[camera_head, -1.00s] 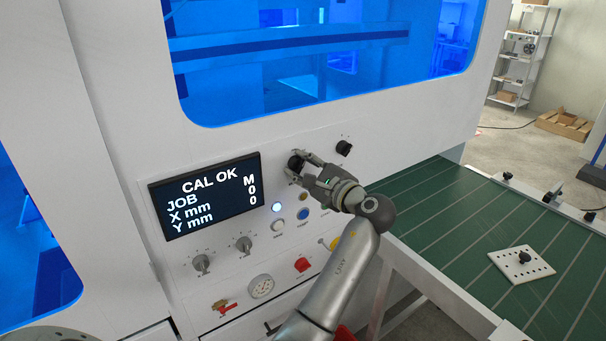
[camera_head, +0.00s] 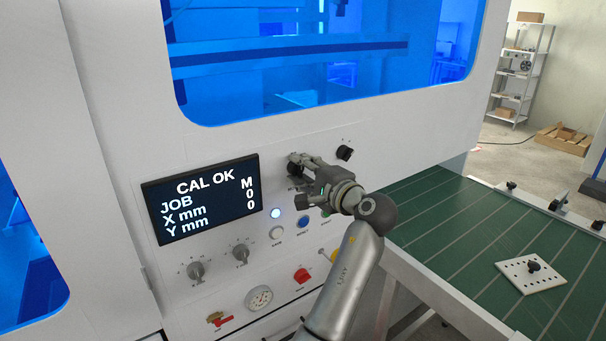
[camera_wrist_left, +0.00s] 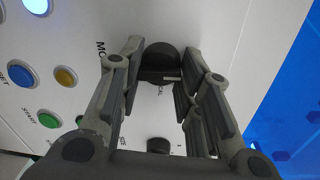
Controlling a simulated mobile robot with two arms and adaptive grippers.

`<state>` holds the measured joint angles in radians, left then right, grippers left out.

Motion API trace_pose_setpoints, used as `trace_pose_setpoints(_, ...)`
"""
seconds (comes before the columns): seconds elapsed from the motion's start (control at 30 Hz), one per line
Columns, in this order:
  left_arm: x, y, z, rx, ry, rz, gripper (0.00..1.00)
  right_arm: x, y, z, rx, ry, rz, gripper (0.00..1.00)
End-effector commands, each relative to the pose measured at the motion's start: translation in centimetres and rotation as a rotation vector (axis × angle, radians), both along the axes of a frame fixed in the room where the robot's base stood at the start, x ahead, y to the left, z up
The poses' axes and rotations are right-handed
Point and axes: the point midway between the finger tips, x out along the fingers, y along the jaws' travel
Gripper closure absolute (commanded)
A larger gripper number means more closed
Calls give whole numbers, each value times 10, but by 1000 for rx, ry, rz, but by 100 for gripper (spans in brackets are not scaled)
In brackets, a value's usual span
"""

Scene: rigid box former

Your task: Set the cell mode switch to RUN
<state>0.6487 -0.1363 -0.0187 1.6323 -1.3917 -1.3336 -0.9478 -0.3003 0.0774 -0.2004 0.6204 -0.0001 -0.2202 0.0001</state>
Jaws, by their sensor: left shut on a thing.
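The mode switch is a round black knob (camera_head: 293,169) on the white machine panel, right of the display. In the left wrist view the knob (camera_wrist_left: 160,62) has a raised grip bar with a pale mark, and part of a label starting "MO" shows beside it. My left gripper (camera_head: 299,166) is at the knob, and in the left wrist view its two fingers (camera_wrist_left: 158,80) are closed on either side of it. The fingers partly cover the knob and its position labels, so its setting cannot be read. My right gripper is not in view.
A second black knob (camera_head: 345,153) sits to the right on the panel. The display (camera_head: 203,198) reads "CAL OK". A green table (camera_head: 440,225) holds a perforated white plate (camera_head: 531,274).

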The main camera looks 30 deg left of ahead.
Motion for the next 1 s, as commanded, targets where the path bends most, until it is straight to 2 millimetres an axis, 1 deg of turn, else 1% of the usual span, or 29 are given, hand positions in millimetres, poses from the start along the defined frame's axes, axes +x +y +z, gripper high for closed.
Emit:
trace_pose_setpoints(0.4, 0, 0, -1, -8, -5, 0, 92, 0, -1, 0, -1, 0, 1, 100)
trace_pose_setpoints(0.43, 0, 0, -1, -8, -5, 0, 64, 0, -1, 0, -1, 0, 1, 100)
trace_pose_setpoints(0.57, 0, 0, -1, -7, -6, 0, 47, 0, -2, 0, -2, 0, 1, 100)
trace_pose_setpoints(0.6, 0, 0, -1, -6, -5, 0, 46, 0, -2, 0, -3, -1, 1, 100)
trace_pose_setpoints(0.87, 0, 0, 0, -5, -6, 0, 46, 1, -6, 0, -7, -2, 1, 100)
trace_pose_setpoints(0.97, 0, 0, 6, -5, -8, 0, 46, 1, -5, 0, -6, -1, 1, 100)
trace_pose_setpoints(1.0, 0, 0, 11, -4, -10, 0, 46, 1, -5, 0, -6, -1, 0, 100)
